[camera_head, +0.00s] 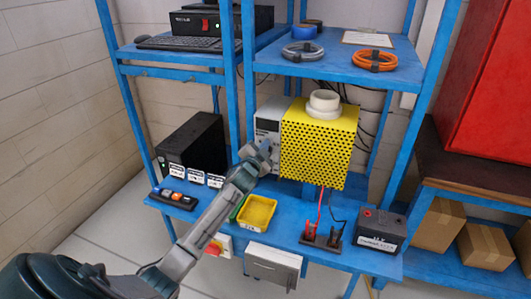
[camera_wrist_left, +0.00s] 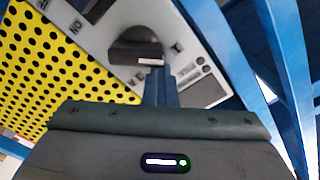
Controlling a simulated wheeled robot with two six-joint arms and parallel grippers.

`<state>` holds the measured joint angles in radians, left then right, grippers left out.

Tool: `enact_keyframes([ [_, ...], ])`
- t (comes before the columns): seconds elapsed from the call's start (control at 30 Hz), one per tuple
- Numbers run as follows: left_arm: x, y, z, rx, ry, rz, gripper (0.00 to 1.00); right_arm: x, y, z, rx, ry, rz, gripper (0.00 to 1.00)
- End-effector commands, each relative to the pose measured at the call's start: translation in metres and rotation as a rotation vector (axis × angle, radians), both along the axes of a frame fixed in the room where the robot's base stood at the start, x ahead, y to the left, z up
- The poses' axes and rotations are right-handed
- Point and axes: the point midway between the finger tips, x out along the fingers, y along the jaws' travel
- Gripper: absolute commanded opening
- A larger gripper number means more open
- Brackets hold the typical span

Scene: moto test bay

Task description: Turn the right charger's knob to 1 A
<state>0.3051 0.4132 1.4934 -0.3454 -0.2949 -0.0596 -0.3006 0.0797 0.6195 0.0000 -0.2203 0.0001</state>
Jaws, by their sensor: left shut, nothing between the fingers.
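A grey-white charger panel (camera_head: 268,122) stands on the lower blue shelf, directly left of a yellow perforated box (camera_head: 318,143); my gripper covers part of it. In the left wrist view the panel (camera_wrist_left: 98,33) carries a black knob (camera_wrist_left: 130,48) with a white mark at one end, and small printed symbols around it. The scale is too small to read. My left gripper (camera_head: 262,150) is shut and empty in front of the panel. In the left wrist view its fingertips (camera_wrist_left: 160,74) lie right at the knob's marked end; I cannot tell whether they touch. My right gripper is out of view.
A black box (camera_head: 193,145) stands left on the shelf. A yellow tray (camera_head: 257,211) lies below the gripper. Red and black clamps (camera_head: 322,238) and a dark battery (camera_head: 377,230) stand at right. Blue shelf posts (camera_head: 230,75) rise close to the arm.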

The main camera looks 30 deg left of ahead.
Motion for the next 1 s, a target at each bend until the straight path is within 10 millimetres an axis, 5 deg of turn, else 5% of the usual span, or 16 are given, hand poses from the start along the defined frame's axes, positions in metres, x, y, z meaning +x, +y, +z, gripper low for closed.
enact_keyframes([
  [0.03, -0.004, 0.002, -0.018, -0.007, 0.030, 0.010, 0.00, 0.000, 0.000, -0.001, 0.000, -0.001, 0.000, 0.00],
  [0.47, -0.005, -0.007, -0.017, -0.007, 0.031, 0.009, 0.00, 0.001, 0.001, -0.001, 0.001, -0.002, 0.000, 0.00],
  [1.0, -0.055, -0.020, -0.011, -0.002, 0.022, 0.006, 0.00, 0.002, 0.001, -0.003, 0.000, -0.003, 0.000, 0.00],
])
